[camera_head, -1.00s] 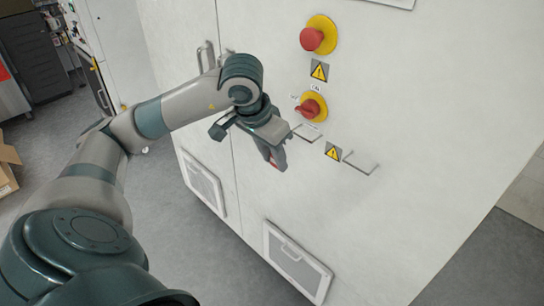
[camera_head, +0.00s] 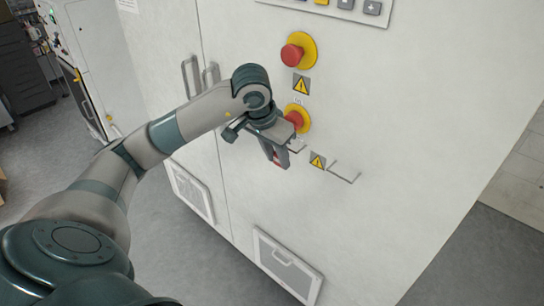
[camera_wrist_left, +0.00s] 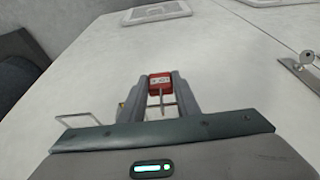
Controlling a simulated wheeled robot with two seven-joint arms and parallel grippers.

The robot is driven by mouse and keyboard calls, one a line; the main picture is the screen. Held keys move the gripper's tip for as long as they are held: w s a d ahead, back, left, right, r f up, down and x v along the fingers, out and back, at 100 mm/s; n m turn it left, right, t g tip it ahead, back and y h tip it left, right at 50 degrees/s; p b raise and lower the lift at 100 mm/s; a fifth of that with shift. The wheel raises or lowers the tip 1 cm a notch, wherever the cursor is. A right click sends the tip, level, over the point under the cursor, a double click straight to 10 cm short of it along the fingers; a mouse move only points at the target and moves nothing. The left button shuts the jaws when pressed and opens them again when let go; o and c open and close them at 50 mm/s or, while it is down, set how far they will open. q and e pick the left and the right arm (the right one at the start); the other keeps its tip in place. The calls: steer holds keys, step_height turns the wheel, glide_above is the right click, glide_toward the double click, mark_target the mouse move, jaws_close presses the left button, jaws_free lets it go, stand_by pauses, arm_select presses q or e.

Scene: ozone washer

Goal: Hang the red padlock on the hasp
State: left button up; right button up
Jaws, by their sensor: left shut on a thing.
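My left gripper (camera_head: 279,160) is shut on the red padlock (camera_wrist_left: 160,80). In the left wrist view the padlock's red body sits between the two fingertips, with its thin metal shackle pointing back toward the wrist. Only a sliver of red shows in the head view. Two thin wire loops stick out from the white cabinet: one (camera_head: 296,146) is just right of the gripper and partly covered by it, the other (camera_head: 343,172) is farther right and empty. I cannot tell which of them is the hasp. My right gripper is not in view.
The white cabinet (camera_head: 400,120) fills most of the view. A red rotary switch (camera_head: 296,118) is just above the gripper, with a red button (camera_head: 292,53) higher. A warning label (camera_head: 318,160) sits between the loops. Door handles (camera_head: 192,78) are left; vents (camera_head: 287,266) are low.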

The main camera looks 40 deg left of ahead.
arm_select(q)
steer(key=shift+w+d+r+p, duration=0.1)
steer(key=shift+w+p, duration=0.3)
steer(key=shift+w, duration=0.5)
steer(key=shift+w+f, duration=0.2)
steer(key=shift+f+b, duration=0.7)
steer(key=shift+b, duration=0.35)
steer(key=o, duration=1.1)
steer(key=shift+o, duration=0.2)
steer(key=shift+s+r, duration=0.1)
steer(key=shift+r, duration=0.05)
